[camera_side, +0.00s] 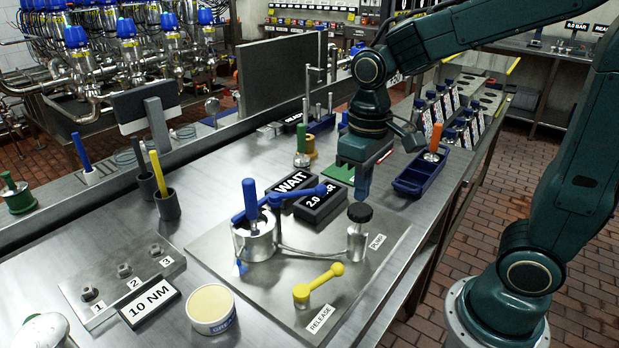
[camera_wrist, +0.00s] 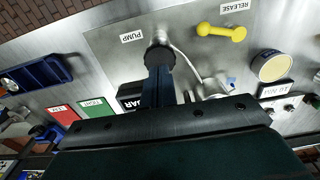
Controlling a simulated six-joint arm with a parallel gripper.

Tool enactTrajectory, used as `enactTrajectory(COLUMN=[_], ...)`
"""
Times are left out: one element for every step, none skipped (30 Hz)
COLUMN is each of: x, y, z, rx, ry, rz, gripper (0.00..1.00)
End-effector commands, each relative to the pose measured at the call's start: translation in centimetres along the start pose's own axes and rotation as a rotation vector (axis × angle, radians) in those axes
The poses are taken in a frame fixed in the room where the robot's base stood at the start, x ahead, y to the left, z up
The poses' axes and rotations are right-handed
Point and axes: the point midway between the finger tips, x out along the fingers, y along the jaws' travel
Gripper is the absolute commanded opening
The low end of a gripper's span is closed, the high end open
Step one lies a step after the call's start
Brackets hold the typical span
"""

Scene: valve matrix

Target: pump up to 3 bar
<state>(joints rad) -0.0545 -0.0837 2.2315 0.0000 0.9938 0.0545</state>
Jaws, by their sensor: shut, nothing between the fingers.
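The pump (camera_side: 357,240) is a small metal cylinder with a black cap, beside the PUMP label on a steel plate (camera_side: 225,245). The black cap also shows in the wrist view (camera_wrist: 160,58). My gripper (camera_side: 363,194) is shut and empty, pointing down just above the cap; I cannot tell whether it touches. In the wrist view its fingers (camera_wrist: 158,84) overlap the cap's lower part. A black display (camera_side: 320,203) reads 2.0 BAR, and a second display (camera_side: 292,182) reads WAIT. The yellow release lever (camera_side: 318,283) lies in front, by the RELEASE label.
A metal pot with a blue handle (camera_side: 251,200) stands left of the pump, joined by a thin hose. A blue tray (camera_side: 420,180) sits behind right. A grease tub (camera_side: 211,308) and a 10 NM display (camera_side: 150,303) are at front left.

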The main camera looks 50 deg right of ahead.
Motion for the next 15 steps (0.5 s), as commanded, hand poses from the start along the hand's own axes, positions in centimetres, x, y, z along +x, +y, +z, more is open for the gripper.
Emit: enactTrajectory(x=[-0.4,-0.6,-0.8,-1.1,-1.3,-1.6,-1.8,-2.0,-2.3,-2.5,-2.7,-3.0,-3.2,-3.4,-3.6], y=[0.0,0.0,0.0,0.0,0.0,0.0,0.0,0.0,0.0,0.0,0.0,0.0,0.0,0.0,0.0], z=[-0.1,0.0,0.0,0.0,0.0,0.0,0.0,0.0,0.0,0.0,0.0,-0.1,0.0,0.0,0.0], rx=[0.000,0.000,0.000,0.000,0.000,0.000,0.000,0.000,0.000,0.000,0.000,0.000,0.000,0.000,0.000], ry=[0.003,0.002,0.001,0.002,0.003,0.002,0.002,0.003,0.003,0.002,0.002,0.003,0.002,0.001,0.001], rz=[0.000,0.000,0.000,0.000,0.000,0.000,0.000,0.000,0.000,0.000,0.000,0.000,0.000,0.000,0.000], gripper=[0.00,0.00,0.00,0.00,0.00,0.00,0.00,0.00,0.00,0.00,0.00,0.00,0.00,0.00,0.00])
